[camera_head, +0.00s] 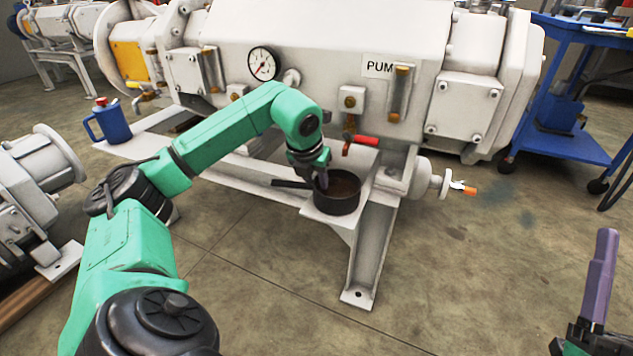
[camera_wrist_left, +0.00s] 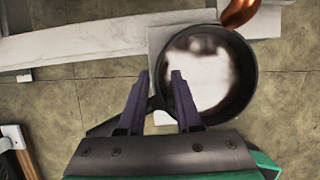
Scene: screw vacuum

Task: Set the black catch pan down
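The black catch pan (camera_head: 338,202) sits upright on a pale ledge (camera_head: 322,221) of the pump frame, under a red-handled valve (camera_head: 362,140). Its handle (camera_head: 290,184) points left. My left gripper (camera_head: 322,180) is at the pan's near left rim, by the handle. In the left wrist view the pan (camera_wrist_left: 246,95) shows a shiny inside, and my left gripper's fingers (camera_wrist_left: 160,78) stand apart with a gap between them. The handle (camera_wrist_left: 104,129) runs beneath the left finger. My right gripper (camera_head: 602,262) is at the lower right edge, partly cut off, its opening unclear.
The white pump (camera_head: 330,50) fills the back. A blue jug (camera_head: 110,122) stands at the left on a white beam. A blue cart (camera_head: 560,115) is at the right. A small orange-tipped valve (camera_head: 463,188) sticks out right of the ledge. Concrete floor in front is clear.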

